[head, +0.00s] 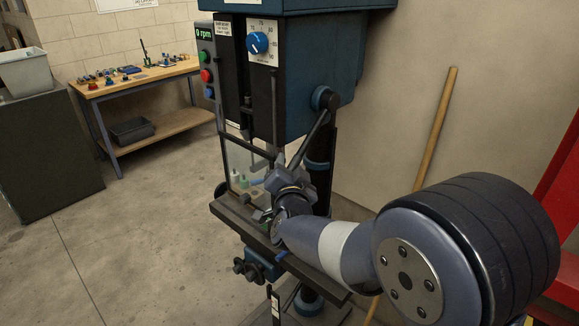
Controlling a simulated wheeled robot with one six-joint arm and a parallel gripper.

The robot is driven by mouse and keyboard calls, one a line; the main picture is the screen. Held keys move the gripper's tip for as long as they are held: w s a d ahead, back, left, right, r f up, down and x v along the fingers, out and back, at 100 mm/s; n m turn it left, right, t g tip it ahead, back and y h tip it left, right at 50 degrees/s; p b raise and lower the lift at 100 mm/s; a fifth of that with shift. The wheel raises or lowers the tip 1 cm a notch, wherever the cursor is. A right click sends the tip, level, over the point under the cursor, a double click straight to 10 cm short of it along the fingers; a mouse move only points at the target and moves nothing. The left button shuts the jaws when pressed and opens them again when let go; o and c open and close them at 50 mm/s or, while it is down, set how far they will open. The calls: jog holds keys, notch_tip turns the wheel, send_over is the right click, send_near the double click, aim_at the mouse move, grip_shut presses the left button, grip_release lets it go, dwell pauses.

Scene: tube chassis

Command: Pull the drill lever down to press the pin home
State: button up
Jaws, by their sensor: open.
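The drill press (300,75) stands in the middle of the head view, with a dark blue head. Its black lever (311,132) runs from a round hub on the right side of the head down and to the left. The lever's lower end is close to my gripper (279,163), partly hidden by my wrist. My gripper is open; I cannot tell whether its fingers touch the lever. The press table (232,212) is below, partly covered by my arm. I cannot make out the pin clearly behind the clear guard (240,165).
A wooden bench (150,75) with small parts stands at the back left, a dark bin (132,130) on its shelf. A dark cabinet (45,155) with a grey tub (27,70) is far left. A wooden pole (435,125) leans on the right wall. The left floor is clear.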

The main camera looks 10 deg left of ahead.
grip_shut()
dwell(0.4)
